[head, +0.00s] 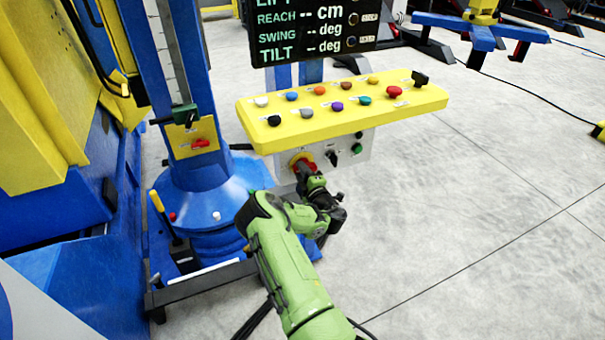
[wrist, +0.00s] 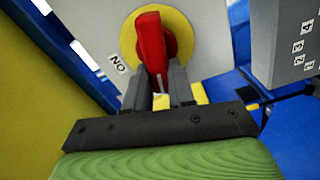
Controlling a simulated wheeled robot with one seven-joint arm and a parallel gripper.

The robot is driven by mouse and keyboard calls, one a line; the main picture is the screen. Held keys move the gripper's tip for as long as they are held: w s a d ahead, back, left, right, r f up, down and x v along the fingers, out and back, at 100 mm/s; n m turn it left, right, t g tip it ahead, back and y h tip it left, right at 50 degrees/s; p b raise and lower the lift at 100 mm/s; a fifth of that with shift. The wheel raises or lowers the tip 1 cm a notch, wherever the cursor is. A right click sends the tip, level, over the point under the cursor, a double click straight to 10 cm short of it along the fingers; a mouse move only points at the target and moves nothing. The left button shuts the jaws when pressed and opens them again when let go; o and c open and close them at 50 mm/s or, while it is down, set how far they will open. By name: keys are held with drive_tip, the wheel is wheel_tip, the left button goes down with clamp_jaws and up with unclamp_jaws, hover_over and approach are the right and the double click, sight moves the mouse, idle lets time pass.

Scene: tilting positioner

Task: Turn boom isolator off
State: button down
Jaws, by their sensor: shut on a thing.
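A red rotary isolator handle (wrist: 150,42) sits on a round yellow plate (wrist: 178,24) on a grey panel. In the wrist view the handle runs nearly upright in the picture, and an ON label (wrist: 118,63), seen upside down, is at its lower left. My gripper (wrist: 161,75) is shut on the handle's near end, one finger on each side. In the head view the isolator's yellow plate (head: 302,159) shows under the console, partly hidden by my gripper (head: 311,174). Another red handle (head: 200,143) is on a yellow plate on the blue column; its label is unreadable.
The yellow console (head: 345,112) with several coloured knobs overhangs the panel. A black switch (head: 331,157) and a green button (head: 357,148) are right of the isolator. The display (head: 312,35) shows dashes.

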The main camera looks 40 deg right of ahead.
drive_tip(key=shift+w+f+n+b, duration=0.1)
drive_tip(key=shift+n+b, duration=0.35)
drive_tip(key=shift+n, duration=0.95)
drive_tip(key=c, duration=1)
unclamp_jaws()
drive_tip(key=shift+f, duration=0.1)
drive_tip(key=shift+o, duration=0.2)
